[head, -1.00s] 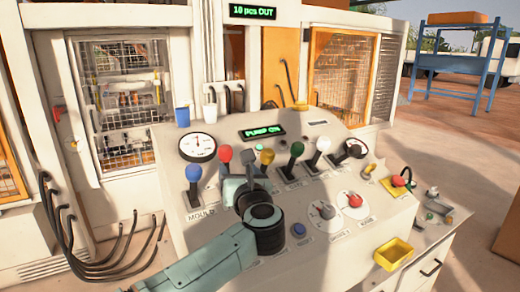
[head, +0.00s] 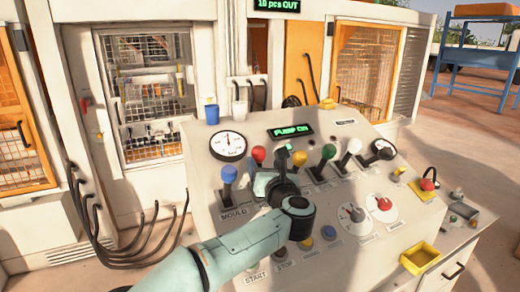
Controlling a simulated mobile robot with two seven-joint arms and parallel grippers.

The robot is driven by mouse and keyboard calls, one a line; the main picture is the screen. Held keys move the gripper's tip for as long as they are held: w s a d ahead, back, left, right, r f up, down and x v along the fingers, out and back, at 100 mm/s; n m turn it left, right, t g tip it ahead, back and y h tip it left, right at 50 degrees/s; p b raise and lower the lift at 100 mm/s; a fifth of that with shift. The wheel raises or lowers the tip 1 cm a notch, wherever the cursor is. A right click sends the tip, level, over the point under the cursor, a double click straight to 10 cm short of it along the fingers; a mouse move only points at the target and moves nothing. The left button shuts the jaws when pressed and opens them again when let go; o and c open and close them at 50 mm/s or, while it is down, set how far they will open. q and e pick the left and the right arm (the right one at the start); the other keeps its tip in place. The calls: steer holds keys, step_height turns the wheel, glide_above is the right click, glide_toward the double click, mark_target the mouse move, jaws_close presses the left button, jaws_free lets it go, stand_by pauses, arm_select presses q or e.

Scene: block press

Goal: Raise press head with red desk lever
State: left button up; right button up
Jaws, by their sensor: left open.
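The red lever's knob (head: 258,154) stands on the sloping desk, between the blue lever (head: 228,173) and the yellow lever (head: 299,158). My left gripper (head: 273,170) is open, just in front of and slightly right of the red knob. Its fingers and body hide the red lever's shaft, so I cannot tell whether they touch it. The press interior (head: 150,85) shows through a mesh window at the back left; I cannot make out how high its head stands. My right gripper is not in view.
Green (head: 328,152) and white (head: 353,146) levers stand to the right. A gauge (head: 228,146) sits at the desk's left, with a blue cup (head: 211,113) behind it. A yellow tray (head: 420,257) is at front right. The display (head: 290,131) reads "PUMP ON".

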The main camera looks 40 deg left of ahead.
mark_target(261, 156)
arm_select(q)
steer(key=p+x, duration=0.1)
steer(key=x, duration=0.2)
steer(key=p+x, duration=0.1)
steer(key=x, duration=0.2)
steer(key=shift+w+a+r, duration=0.15)
steer(key=shift+w+r, duration=0.05)
steer(key=shift+w, duration=0.1)
steer(key=shift+w+a+f, duration=0.15)
steer(key=shift+w+a, duration=0.25)
steer(key=shift+a, duration=0.1)
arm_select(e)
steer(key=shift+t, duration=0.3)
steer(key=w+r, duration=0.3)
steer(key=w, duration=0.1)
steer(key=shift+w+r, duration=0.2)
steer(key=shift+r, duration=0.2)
arm_select(q)
steer(key=shift+s, duration=0.1)
